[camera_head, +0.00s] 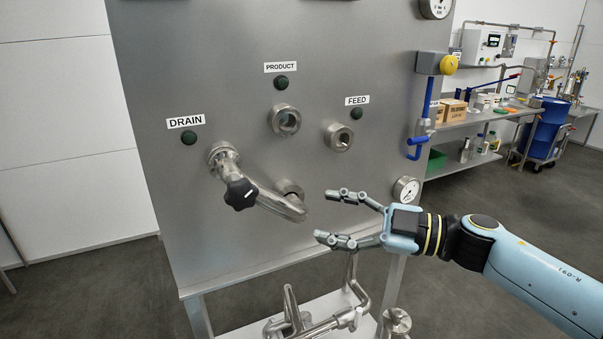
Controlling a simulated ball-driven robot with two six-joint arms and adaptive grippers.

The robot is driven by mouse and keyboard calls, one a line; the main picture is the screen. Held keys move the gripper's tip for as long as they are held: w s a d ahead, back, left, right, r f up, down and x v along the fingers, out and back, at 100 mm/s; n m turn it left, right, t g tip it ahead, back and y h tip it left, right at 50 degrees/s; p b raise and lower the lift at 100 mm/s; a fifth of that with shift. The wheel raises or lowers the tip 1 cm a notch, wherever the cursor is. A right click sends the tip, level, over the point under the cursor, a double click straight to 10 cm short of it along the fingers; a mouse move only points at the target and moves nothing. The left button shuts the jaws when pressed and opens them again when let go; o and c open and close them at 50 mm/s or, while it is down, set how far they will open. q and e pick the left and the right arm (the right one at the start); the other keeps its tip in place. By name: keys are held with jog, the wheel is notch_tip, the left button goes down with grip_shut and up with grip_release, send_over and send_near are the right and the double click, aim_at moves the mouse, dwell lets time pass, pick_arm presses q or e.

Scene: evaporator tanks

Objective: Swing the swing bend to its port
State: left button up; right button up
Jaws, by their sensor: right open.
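The steel swing bend (275,205) is a curved pipe on the front of the grey panel. It runs from the central hub (288,188) to the DRAIN port (222,156) at the left, with a black star knob (240,193) near its drain end. I cannot tell whether that end is seated. The PRODUCT port (285,120) and the FEED port (338,137) are open, with nothing on them. My right gripper (324,216) is open and empty, its fingers pointing left, just right of the bend's curved end. My left gripper is out of view.
Dark green lamps sit by the three labels. Pipework (320,325) stands below the panel. A bench with boxes and a blue drum (548,125) are behind right.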

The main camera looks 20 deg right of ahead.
aim_at(281, 203)
jog(key=w+a, duration=0.1)
jog(key=w+a+r+p, duration=0.1)
jog(key=a, duration=0.1)
jog(key=shift+w+a+r, duration=0.1)
jog(key=shift+w+r, duration=0.1)
jog(key=x, duration=0.5)
jog(key=shift+w+a+f+p, duration=0.1)
jog(key=shift+w+a+p, duration=0.2)
jog(key=shift+p, duration=0.1)
jog(key=shift+w+a+f, duration=0.1)
jog(key=shift+w+a, duration=0.25)
jog(key=shift+c, duration=0.9)
jog(key=c, duration=0.9)
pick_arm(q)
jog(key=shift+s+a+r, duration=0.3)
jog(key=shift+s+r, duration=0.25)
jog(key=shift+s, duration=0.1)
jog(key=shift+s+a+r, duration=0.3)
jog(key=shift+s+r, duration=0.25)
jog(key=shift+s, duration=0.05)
pick_arm(e)
grip_shut()
